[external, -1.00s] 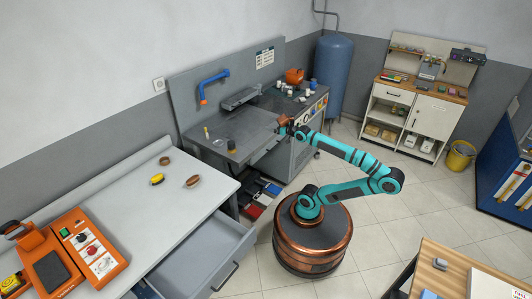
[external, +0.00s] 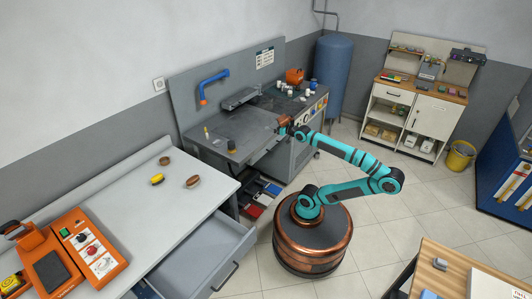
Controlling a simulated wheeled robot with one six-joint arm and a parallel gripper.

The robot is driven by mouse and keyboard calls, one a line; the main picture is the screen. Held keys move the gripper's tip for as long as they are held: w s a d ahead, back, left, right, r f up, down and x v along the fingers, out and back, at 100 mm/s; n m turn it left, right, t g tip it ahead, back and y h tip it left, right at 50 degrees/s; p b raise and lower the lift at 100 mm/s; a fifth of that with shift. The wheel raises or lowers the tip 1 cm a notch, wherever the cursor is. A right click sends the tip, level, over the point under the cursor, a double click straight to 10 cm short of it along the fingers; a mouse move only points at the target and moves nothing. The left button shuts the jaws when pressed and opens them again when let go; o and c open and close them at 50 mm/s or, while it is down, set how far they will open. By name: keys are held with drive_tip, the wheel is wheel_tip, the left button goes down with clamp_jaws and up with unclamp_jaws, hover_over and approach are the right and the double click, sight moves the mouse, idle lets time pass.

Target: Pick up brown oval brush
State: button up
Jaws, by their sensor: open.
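A brown oval brush (external: 192,182) lies on the light grey counter (external: 128,200) at the left, near its right edge. A smaller brown piece (external: 165,161), too small to make out well, lies behind it. A yellow brush (external: 157,180) lies to its left. My gripper (external: 282,123) is open above the right part of the dark grey workbench, well to the right of and behind the brown oval brush. The gap between its fingers is too small to see in detail.
An open drawer (external: 208,256) juts out below the counter. A dark cup (external: 231,147) and a small yellow-topped bottle (external: 206,132) stand on the workbench. An orange machine (external: 80,240) takes up the counter's front left. The counter's middle is clear.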

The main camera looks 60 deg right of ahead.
drive_tip(key=c, duration=0.8)
drive_tip(key=shift+o, duration=0.2)
